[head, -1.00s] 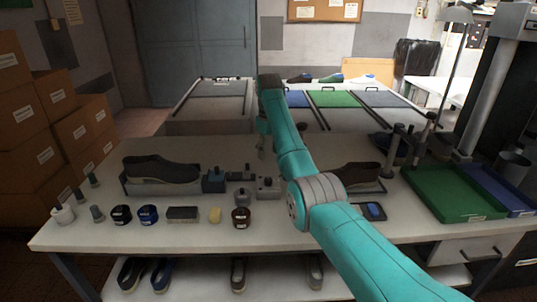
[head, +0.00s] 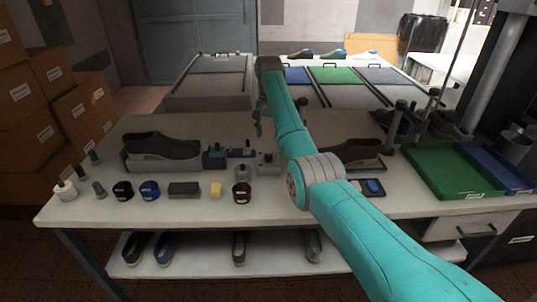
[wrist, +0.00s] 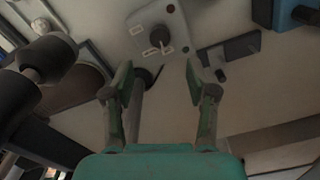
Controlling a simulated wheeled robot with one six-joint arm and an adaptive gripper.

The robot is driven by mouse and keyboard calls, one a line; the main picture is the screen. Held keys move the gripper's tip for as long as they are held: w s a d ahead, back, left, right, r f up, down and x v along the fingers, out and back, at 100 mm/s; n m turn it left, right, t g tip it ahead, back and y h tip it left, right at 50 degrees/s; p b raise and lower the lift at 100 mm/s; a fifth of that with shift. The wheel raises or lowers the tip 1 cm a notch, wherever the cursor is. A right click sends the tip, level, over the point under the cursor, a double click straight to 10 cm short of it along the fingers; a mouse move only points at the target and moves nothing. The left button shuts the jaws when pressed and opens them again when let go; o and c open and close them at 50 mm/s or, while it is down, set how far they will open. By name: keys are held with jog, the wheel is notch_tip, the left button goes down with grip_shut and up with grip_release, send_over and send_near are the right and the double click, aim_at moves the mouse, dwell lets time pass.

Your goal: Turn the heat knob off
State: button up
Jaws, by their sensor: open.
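The heat knob (wrist: 158,36) is a dark round knob with a light pointer, on a grey control box (wrist: 145,28) with small white labels I cannot read. In the head view the control box (head: 266,164) stands on the bench near the middle, partly beside my arm. My gripper (wrist: 160,76) is open and empty. Its two fingers are spread, with the knob seen between and beyond their tips, apart from them. In the head view my gripper (head: 259,127) hangs above the bench, behind the box, and is small and partly hidden by my arm.
A blue device (head: 214,156) and a flat device with a dark lever (head: 241,152) stand left of the box. A dark shoe (head: 162,147) is further left. A green tray (head: 452,170) is at right.

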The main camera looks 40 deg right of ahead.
aim_at(269, 155)
notch_tip(269, 155, down, 9)
jog(key=shift+f, duration=0.15)
dwell(0.4)
